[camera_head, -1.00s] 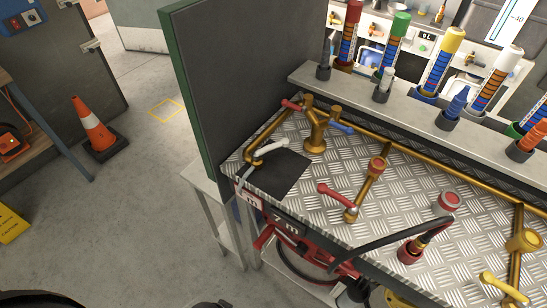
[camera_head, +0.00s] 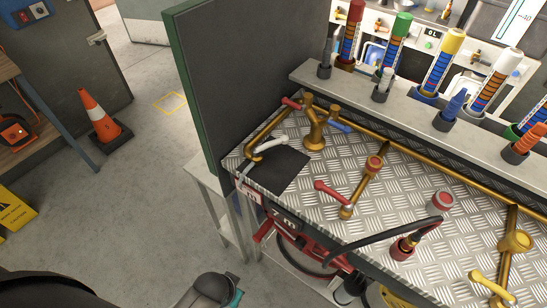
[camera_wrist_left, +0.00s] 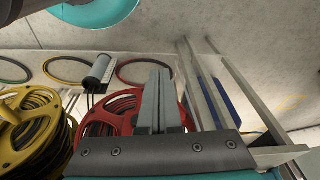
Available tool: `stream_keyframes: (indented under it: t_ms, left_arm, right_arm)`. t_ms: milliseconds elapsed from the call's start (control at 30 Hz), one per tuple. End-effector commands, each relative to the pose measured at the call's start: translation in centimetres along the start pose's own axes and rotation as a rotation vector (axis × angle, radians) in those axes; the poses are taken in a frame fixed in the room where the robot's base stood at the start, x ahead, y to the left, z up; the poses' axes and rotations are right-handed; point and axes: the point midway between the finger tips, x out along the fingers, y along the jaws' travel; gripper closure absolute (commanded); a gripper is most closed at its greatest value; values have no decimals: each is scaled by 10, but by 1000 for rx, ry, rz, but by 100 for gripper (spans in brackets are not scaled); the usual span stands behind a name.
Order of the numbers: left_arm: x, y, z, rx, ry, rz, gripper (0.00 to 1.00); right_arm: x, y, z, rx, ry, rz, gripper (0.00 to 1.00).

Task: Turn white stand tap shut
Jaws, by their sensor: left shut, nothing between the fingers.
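The white-handled tap (camera_head: 271,145) sits on a brass pipe at the left end of the checker-plate bench top. Its white lever points to the right and slightly back, above a dark square mat (camera_head: 280,172). My left gripper (camera_wrist_left: 159,98) shows in the left wrist view with its two grey fingers together and nothing between them. It is in front of the red hose reel (camera_wrist_left: 118,110). In the head view only dark and teal parts of my arm show at the bottom edge, well below and apart from the tap. My right gripper is in neither view.
Red-handled (camera_head: 331,191), blue-handled (camera_head: 339,126) and yellow-handled (camera_head: 490,286) taps stand on the bench. A dark panel (camera_head: 262,75) rises behind its left end. A black hose (camera_head: 375,240) arches over the front edge. Floor to the left is open, with a traffic cone (camera_head: 98,115).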

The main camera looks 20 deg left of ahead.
Motion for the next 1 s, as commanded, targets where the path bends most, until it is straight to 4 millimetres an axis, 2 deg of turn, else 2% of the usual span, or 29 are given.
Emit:
stream_keyframes:
  t_ms: [33,333,500,600,800,1000]
  left_arm:
    - [-23,-1,-16,-4,18,0,100]
    - [-141,6,-92,-44,85,28,100]
    - [-216,29,-152,-93,135,96,100]
    - [-234,43,-177,-124,138,131,100]
    - [-253,61,-222,-185,120,156,100]
    - [-261,59,-265,-278,90,115,100]
  right_arm:
    - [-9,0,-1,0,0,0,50]
    - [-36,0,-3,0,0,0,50]
    - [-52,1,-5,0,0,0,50]
    - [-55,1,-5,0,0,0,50]
    - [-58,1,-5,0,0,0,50]
    - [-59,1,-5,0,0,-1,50]
